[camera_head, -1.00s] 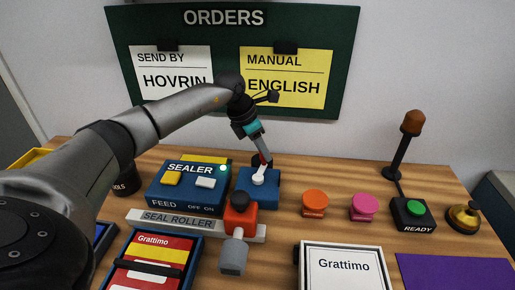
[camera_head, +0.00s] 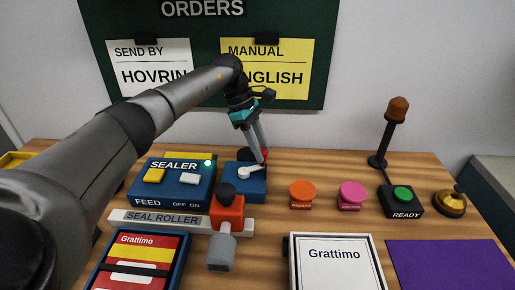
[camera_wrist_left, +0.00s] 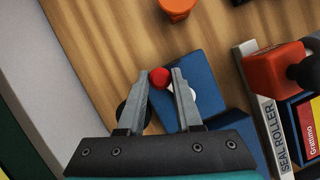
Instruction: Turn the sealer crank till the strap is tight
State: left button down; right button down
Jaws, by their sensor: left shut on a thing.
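The sealer (camera_head: 172,195) is a blue box with a yellow button, a white switch and a lit green lamp. At its right, a blue block (camera_head: 246,190) carries the white crank arm (camera_head: 250,172), which points right and slightly back. My left gripper (camera_head: 264,158) is shut on the crank's red knob, coming from above. In the left wrist view the red knob (camera_wrist_left: 160,77) sits between the fingertips. A red Grattimo box (camera_head: 138,254) with a black strap (camera_head: 138,268) lies in a blue tray at front left; the strap's tightness cannot be told. My right gripper is out of view.
The seal roller (camera_head: 165,219), with its orange-red head (camera_head: 227,212), stands in front of the sealer. Orange (camera_head: 302,192) and pink (camera_head: 351,193) stamps, a green READY button (camera_head: 402,194) and a bell (camera_head: 451,205) stand to the right. A white Grattimo manual (camera_head: 335,270) lies in front.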

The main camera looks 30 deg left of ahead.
pick_arm(q)
jog(key=shift+s+d+m+g+b, duration=0.2)
jog(key=shift+d+m+g+b, duration=0.15)
jog(key=shift+m, duration=0.65)
jog(key=shift+s+d+m+g, duration=0.2)
jog(key=shift+s+m+g, duration=0.05)
jog(key=shift+m, duration=0.35)
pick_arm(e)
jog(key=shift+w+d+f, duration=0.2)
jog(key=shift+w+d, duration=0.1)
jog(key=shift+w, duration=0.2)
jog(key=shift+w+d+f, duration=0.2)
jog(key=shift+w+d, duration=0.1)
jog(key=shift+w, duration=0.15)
pick_arm(q)
jog(key=c, duration=0.6)
grip_release()
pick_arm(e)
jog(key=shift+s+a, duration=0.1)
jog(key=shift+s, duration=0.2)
pick_arm(q)
jog(key=shift+p+v, duration=1.95)
jog(key=shift+v, duration=5.7)
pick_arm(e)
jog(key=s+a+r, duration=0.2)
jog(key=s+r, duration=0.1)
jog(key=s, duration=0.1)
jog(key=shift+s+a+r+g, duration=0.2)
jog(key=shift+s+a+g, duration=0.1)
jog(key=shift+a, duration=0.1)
